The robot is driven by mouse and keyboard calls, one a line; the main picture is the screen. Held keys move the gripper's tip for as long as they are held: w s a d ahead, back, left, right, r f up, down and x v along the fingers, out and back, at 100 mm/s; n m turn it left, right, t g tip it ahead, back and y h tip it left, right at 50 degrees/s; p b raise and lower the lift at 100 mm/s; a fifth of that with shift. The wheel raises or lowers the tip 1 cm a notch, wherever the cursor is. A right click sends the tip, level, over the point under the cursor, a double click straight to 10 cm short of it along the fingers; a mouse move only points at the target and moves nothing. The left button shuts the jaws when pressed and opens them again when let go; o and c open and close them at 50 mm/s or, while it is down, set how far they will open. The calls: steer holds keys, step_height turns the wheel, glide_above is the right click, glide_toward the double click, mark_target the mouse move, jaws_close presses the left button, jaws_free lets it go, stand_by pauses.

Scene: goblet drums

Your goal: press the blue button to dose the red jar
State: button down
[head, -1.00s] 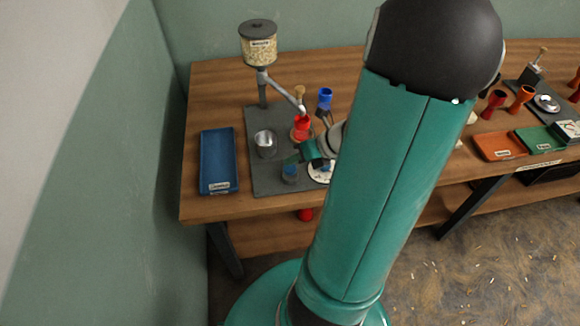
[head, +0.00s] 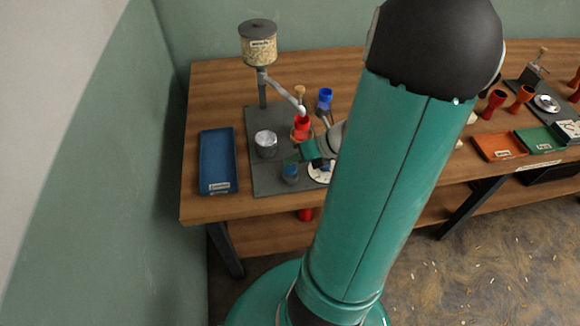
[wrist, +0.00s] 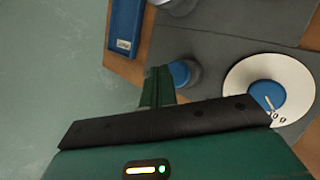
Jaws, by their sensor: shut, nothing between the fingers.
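The blue button (head: 291,169) is a round blue cap on a grey base, near the front of the dark grey board. It also shows in the wrist view (wrist: 180,72). My gripper (head: 293,158) is shut and empty. Its green fingertips (wrist: 160,76) are right beside the button's cap in the wrist view; I cannot tell whether they touch it. The red jar (head: 302,127) stands on the board under the slanted spout of the dispenser (head: 258,48), a clear hopper with pale grains and a dark lid. The jar's inside is too small to make out.
A white dial with a blue knob (wrist: 268,92) is close to the button's right. A metal cup (head: 265,148) stands behind the button. A blue tray (head: 217,165) lies left of the board. A blue cup (head: 325,98) stands behind the red jar.

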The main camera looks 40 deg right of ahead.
mark_target(294, 169)
steer(key=shift+f, duration=0.15)
stand_by(0.7)
steer(key=shift+f, duration=0.3)
steer(key=shift+f, duration=0.95)
stand_by(1.1)
stand_by(0.3)
steer(key=shift+r, duration=1.4)
steer(key=shift+r, duration=2.5)
